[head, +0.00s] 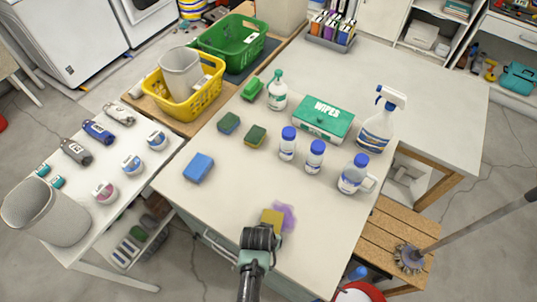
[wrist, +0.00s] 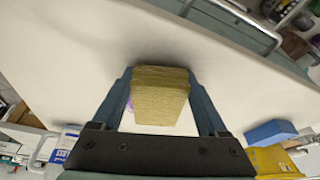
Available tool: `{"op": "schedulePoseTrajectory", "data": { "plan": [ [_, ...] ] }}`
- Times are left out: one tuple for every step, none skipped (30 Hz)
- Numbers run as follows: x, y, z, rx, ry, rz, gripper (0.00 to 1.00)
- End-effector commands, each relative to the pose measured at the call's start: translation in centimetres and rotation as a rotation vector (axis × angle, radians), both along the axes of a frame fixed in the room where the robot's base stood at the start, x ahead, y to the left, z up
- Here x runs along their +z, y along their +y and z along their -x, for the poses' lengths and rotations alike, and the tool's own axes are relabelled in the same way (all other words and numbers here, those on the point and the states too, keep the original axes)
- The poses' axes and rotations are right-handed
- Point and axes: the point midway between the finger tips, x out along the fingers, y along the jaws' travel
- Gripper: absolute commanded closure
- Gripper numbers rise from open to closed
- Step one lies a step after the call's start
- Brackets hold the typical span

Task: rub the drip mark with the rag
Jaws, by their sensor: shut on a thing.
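The drip mark (head: 286,215) is a purple smear on the pale worktop near its front edge. The rag (head: 272,217) is a yellow, folded block, also in the wrist view (wrist: 160,95). My gripper (head: 264,230) is shut on the rag, with one finger on each side of it. The rag is at the left edge of the mark and covers part of it from the head camera. A sliver of purple shows beside the rag in the wrist view. I cannot tell whether the rag touches the worktop.
A blue sponge (head: 198,168) lies to the left. Blue-capped bottles (head: 288,144), a spray bottle (head: 380,125) and a green wipes box (head: 322,119) stand behind. A capped jug (head: 353,175) stands at the right edge. The worktop around the mark is clear.

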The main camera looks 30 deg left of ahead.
Motion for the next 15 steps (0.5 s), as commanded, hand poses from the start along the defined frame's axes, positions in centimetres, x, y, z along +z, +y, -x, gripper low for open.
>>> {"op": "schedulePoseTrajectory", "data": {
  "plan": [
    [-0.3,0.0,0.3,0.000,0.009,0.001,1.00],
    [-0.3,0.0,0.3,0.000,0.009,0.001,1.00],
    [-0.2,0.0,0.4,0.000,0.009,0.001,1.00],
    [-0.1,0.0,0.4,0.000,0.010,0.002,1.00],
    [0.1,0.0,0.4,0.000,0.010,0.002,1.00],
    [0.3,0.0,0.4,0.000,0.010,0.002,1.00],
    [0.6,0.0,0.3,0.000,0.009,0.001,1.00],
    [0.9,0.0,0.3,0.000,0.009,0.001,1.00],
    [1.4,0.0,0.3,0.000,0.008,0.001,1.00],
    [1.7,0.0,0.3,0.000,0.008,0.001,1.00],
    [2.1,0.0,0.3,0.000,0.007,0.001,1.00],
    [2.5,0.0,0.2,0.000,0.007,0.001,1.00],
    [2.9,0.0,0.2,0.001,0.006,0.001,1.00],
    [3.2,0.0,0.2,0.000,0.006,0.001,1.00],
    [3.6,0.0,0.2,0.001,0.006,0.001,1.00]
  ]
}}
